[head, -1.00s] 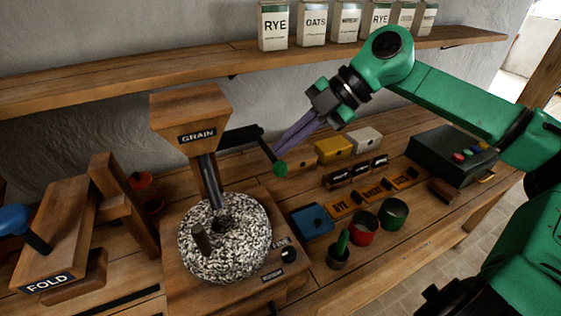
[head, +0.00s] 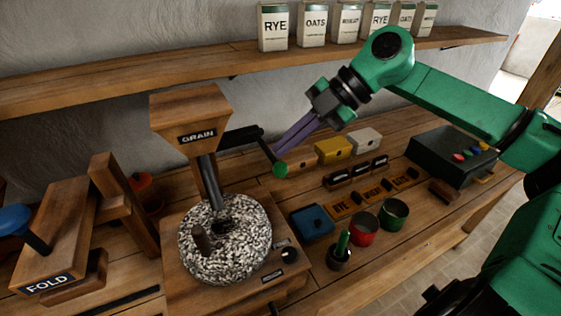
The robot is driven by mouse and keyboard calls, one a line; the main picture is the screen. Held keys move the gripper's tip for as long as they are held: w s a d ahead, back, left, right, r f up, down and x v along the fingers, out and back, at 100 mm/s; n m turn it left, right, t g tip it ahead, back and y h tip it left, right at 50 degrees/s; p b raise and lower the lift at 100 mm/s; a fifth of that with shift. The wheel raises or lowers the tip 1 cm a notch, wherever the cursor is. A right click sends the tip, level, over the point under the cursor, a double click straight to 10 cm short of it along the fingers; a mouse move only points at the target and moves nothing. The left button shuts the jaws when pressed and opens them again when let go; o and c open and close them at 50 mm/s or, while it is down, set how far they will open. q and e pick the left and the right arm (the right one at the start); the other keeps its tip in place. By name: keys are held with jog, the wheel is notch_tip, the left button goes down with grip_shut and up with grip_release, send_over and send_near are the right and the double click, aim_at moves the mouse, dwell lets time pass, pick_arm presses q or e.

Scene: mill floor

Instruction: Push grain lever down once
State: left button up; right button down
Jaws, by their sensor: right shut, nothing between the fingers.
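The grain lever is a black bar with a green knob (head: 280,170) at its end. It sticks out to the right of the wooden hopper marked GRAIN (head: 190,118). My right gripper (head: 279,150) comes in from the right, its purple fingers shut and empty. The fingertips are just above the green knob, by the lever's end. I cannot tell whether they touch it. My left gripper is not in view.
A speckled millstone (head: 240,258) sits below the hopper. A wooden FOLD device (head: 60,235) with a blue knob stands at the left. Red and green cups, small boxes and a dark button box (head: 450,155) lie to the right. A shelf (head: 110,92) with several labelled packets runs behind.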

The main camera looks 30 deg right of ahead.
aim_at(286, 166)
dwell(0.4)
jog(key=shift+f+b, duration=0.35)
jog(key=shift+f, duration=0.05)
jog(key=shift+f+b, duration=1.95)
jog(key=shift+f, duration=0.45)
dwell(1.7)
jog(key=shift+r, duration=0.1)
dwell(0.4)
jog(key=shift+r+p, duration=2.6)
jog(key=shift+r, duration=0.15)
notch_tip(286, 166, up, 5)
jog(key=p, duration=0.4)
jog(key=shift+p, duration=0.35)
